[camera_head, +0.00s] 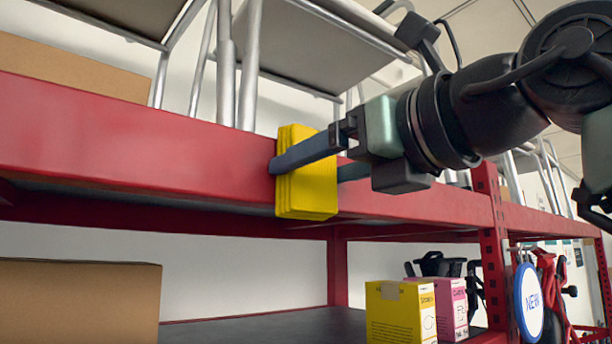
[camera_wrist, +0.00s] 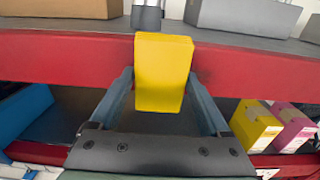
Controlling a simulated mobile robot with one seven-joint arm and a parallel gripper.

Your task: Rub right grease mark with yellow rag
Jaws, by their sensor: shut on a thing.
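The yellow rag (camera_head: 307,195) is a folded, layered pad at the front face of the red shelf beam (camera_head: 130,140). In the wrist view the rag (camera_wrist: 163,70) stands between the two fingers, overlapping the beam (camera_wrist: 60,60). My gripper (camera_head: 305,160) is shut on the rag, one finger along each side; it also shows in the wrist view (camera_wrist: 160,82). The rag looks to be at or against the beam, but I cannot tell contact for sure.
Below the beam, a yellow box (camera_head: 395,312), a pink box (camera_head: 447,300) and a cardboard box (camera_head: 75,300) stand on the lower shelf. Metal-legged items (camera_head: 235,70) stand above the beam. A red upright (camera_head: 492,250) rises at the right, beside a round blue-rimmed sign (camera_head: 528,303).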

